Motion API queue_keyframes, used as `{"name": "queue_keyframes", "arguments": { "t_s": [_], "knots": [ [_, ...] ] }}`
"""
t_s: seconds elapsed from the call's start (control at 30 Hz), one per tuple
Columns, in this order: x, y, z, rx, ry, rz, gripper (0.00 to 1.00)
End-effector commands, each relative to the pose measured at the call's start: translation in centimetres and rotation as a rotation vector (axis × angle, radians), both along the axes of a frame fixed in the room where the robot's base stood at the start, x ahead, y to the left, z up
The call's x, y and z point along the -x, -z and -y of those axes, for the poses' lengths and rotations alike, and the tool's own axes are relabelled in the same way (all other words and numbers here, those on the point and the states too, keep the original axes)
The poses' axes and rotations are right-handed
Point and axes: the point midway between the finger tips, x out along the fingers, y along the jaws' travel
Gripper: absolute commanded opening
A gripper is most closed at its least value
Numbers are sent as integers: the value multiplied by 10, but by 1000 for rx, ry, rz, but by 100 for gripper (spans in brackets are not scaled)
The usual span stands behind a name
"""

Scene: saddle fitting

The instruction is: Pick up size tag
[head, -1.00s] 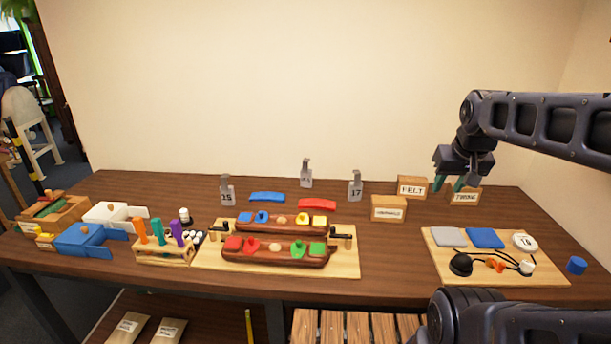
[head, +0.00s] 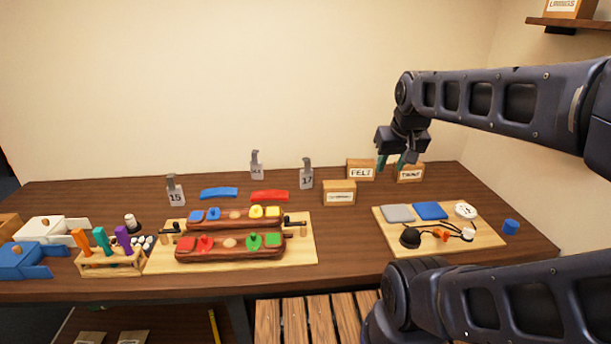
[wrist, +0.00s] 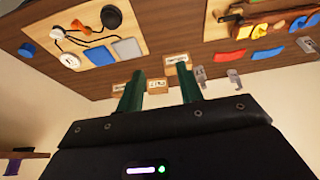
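A round white tag with a dark mark (head: 466,211) lies on the right-hand wooden board, at its back right corner, beside a blue pad (head: 431,211). The tag also shows at the upper left of the wrist view (wrist: 69,61). Grey upright pieces marked 15 (head: 175,193) and 17 (head: 306,177) stand at the back of the table, with another grey one (head: 257,168) between them. My gripper (head: 391,162) is open and empty, in the air near the FELT and TWINE boxes, away from the tag. Its green fingers are spread apart in the wrist view (wrist: 160,92).
The FELT box (head: 361,169), TWINE box (head: 411,172) and another labelled box (head: 340,193) stand at the back. A grey pad (head: 397,213), black ball (head: 410,237) and cords share the tag's board. A blue cylinder (head: 511,227) stands right of it. Bare table separates both boards.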

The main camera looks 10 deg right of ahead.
Motion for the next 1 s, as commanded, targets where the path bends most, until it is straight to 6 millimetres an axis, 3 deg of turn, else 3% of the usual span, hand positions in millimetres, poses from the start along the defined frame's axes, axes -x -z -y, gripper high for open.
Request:
{"name": "queue_keyframes", "arguments": {
  "t_s": [0.2, 0.27, 0.3, 0.57, 0.67, 0.8, 1.0],
  "knots": [
    [0, 0, 0, 0, 0, 0, 36],
    [0, 0, 0, 0, 0, 0, 48],
    [0, 0, 0, 0, 0, 0, 49],
    [0, -2, 0, 0, 0, 1, 49],
    [-1, -14, 0, 0, 0, 4, 49],
    [-1, -51, 0, 0, 0, 6, 49],
    [-21, -56, 8, 43, -78, -49, 49]
  ]
}}
